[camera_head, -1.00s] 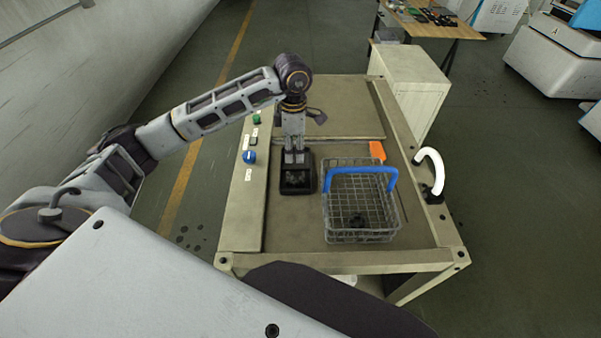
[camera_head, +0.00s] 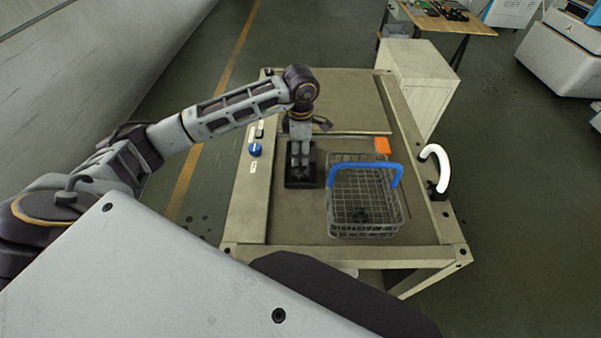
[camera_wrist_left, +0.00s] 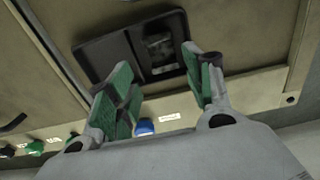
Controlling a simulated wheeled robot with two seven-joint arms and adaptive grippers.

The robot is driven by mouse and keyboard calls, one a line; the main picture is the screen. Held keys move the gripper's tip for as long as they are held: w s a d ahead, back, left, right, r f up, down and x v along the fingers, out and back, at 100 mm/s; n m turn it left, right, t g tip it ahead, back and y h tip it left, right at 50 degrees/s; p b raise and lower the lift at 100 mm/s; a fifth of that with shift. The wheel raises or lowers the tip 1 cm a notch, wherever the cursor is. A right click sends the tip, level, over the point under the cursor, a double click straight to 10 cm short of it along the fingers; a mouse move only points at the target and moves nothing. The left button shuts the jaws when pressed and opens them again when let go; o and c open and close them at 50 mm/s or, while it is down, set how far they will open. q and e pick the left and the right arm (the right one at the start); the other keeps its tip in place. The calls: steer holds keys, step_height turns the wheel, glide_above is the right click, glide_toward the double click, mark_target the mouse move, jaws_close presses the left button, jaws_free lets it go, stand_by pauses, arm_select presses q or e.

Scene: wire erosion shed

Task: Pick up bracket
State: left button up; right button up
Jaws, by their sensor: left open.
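A black two-compartment tray (camera_head: 299,184) lies on the bench, left of the wire basket. In the left wrist view the tray (camera_wrist_left: 104,56) has one bare compartment and one holding a small grey metal piece (camera_wrist_left: 160,42), which may be the bracket; its shape is unclear. My left gripper (camera_head: 300,163) points down over the tray. In the left wrist view its green-padded fingers (camera_wrist_left: 156,60) are spread apart with nothing between them. In the head view the gripper hides the tray's contents. My right gripper is not in view.
A wire basket (camera_head: 336,222) with a blue handle (camera_head: 365,168) stands close right of the tray, a dark part (camera_head: 361,215) inside. An orange block (camera_head: 382,146) lies behind it. A white curved handle (camera_head: 441,165) rises at the right edge. A blue knob (camera_head: 255,149) sits left.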

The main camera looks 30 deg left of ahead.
arm_select(q)
glide_above(301, 173)
steer(key=shift+f, duration=2.05)
steer(key=shift+s+f, duration=0.1)
steer(key=shift+f+p, duration=0.65)
steer(key=shift+f, duration=0.2)
steer(key=shift+f+p, duration=0.35)
steer(key=shift+f, duration=1.3)
steer(key=c, duration=1.1)
